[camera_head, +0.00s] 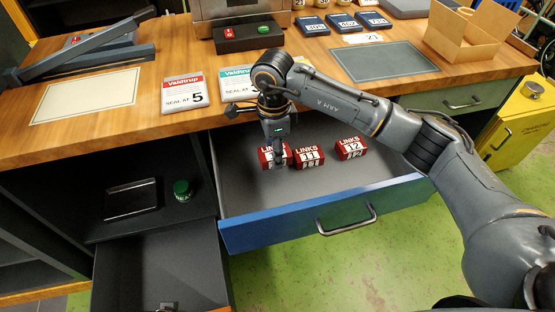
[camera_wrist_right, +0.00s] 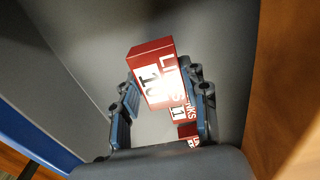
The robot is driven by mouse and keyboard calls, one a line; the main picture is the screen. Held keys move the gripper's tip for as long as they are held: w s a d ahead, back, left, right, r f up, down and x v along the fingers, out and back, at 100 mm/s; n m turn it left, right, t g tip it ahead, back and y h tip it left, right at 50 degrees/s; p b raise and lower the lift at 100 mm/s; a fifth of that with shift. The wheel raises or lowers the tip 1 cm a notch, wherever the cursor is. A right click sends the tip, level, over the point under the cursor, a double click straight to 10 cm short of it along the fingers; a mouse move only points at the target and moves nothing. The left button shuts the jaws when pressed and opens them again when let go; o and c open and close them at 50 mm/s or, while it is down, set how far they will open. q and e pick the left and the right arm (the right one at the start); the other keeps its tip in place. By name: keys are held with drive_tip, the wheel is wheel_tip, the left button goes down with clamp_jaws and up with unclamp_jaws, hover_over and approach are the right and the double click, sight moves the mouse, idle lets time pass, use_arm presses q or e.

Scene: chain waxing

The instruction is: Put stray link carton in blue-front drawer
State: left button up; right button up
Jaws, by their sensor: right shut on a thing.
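The blue-front drawer (camera_head: 285,226) is pulled open, with a grey inside. My right gripper (camera_head: 279,147) reaches down into it at the back left, shut on a red carton marked LINKS (camera_head: 265,157). In the right wrist view this carton (camera_wrist_right: 151,72) reads 10 and sits between the two fingers (camera_wrist_right: 163,108). Whether its base touches the drawer floor is hard to tell. Red LINKS 11 (camera_head: 309,157) and LINKS 12 (camera_head: 351,148) cartons lie in the drawer to the right of it. My left gripper is not in view.
The wooden worktop (camera_head: 140,117) lies behind, with a Valdtrup packet (camera_head: 183,92), a grey mat (camera_head: 384,62) and an open cardboard box (camera_head: 466,35). A dark lower drawer (camera_head: 160,265) is open at the left. The drawer's front right floor is free.

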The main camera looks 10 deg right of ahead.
drive_tip(key=shift+w+d+f, duration=0.25)
drive_tip(key=shift+f, duration=0.2)
drive_tip(key=f, duration=0.3)
drive_tip(key=shift+w+d+f, duration=0.1)
drive_tip(key=shift+d+f, duration=0.05)
drive_tip(key=shift+d, duration=0.05)
drive_tip(key=shift+w+f, duration=0.1)
drive_tip(key=shift+f, duration=0.05)
use_arm(q)
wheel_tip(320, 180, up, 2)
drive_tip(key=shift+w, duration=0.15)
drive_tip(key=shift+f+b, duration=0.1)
drive_tip(key=shift+b, duration=0.2)
use_arm(e)
drive_tip(key=shift+f, duration=0.1)
drive_tip(key=o, duration=0.7)
drive_tip(key=shift+o, duration=0.3)
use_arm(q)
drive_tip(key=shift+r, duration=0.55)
